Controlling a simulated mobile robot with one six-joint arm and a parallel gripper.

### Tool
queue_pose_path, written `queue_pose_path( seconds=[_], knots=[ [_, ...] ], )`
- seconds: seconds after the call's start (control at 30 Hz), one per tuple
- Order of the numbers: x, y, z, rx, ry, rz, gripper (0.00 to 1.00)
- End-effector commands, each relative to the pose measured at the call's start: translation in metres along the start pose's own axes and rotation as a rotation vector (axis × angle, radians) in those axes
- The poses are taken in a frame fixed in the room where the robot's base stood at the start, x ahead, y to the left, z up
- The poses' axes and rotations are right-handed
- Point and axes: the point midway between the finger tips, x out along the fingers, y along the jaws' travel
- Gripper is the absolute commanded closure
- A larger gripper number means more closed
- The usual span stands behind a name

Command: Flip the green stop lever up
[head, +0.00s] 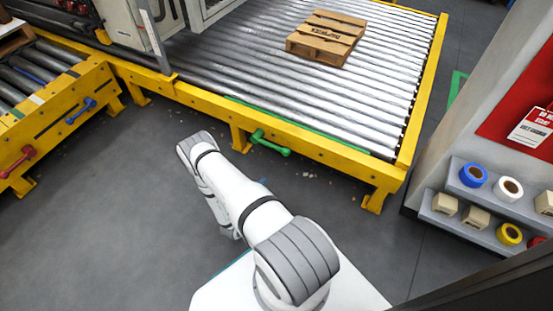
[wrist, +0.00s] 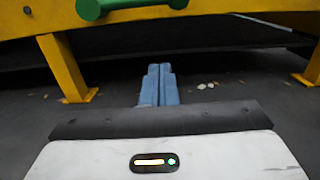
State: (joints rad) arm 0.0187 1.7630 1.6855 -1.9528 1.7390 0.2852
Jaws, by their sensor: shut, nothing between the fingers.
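The green stop lever (head: 270,143) sits on the front side of the yellow conveyor frame, right of a frame leg. Its handle points right and a little downward in the head view. It also shows at the top edge of the wrist view (wrist: 98,9), partly cut off. My gripper (wrist: 158,70) has its two blue fingers pressed together with nothing between them. It is below the lever, apart from it, with dark floor behind. In the head view my arm hides most of the gripper.
The yellow-framed roller conveyor (head: 310,143) carries a wooden pallet (head: 326,38). A blue lever (head: 82,109) and a red lever (head: 20,160) are on the left conveyor section. A shelf (head: 480,213) with tape rolls and boxes stands at right. Yellow legs (wrist: 64,70) flank the gripper.

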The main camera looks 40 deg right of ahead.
Motion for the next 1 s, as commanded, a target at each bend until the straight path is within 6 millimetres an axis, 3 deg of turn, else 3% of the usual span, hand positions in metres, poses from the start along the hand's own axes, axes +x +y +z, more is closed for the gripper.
queue_pose_path(
  seconds=[0.37,0.57,0.87,1.0],
  knots=[
    [0.009,0.0,0.0,0.001,0.0,-0.005,1.0],
    [0.041,0.0,-0.002,0.003,-0.001,-0.008,1.0],
    [0.106,-0.001,-0.002,0.003,-0.003,-0.007,1.0],
    [0.106,0.001,0.021,0.001,-0.001,-0.001,1.0]
  ],
)
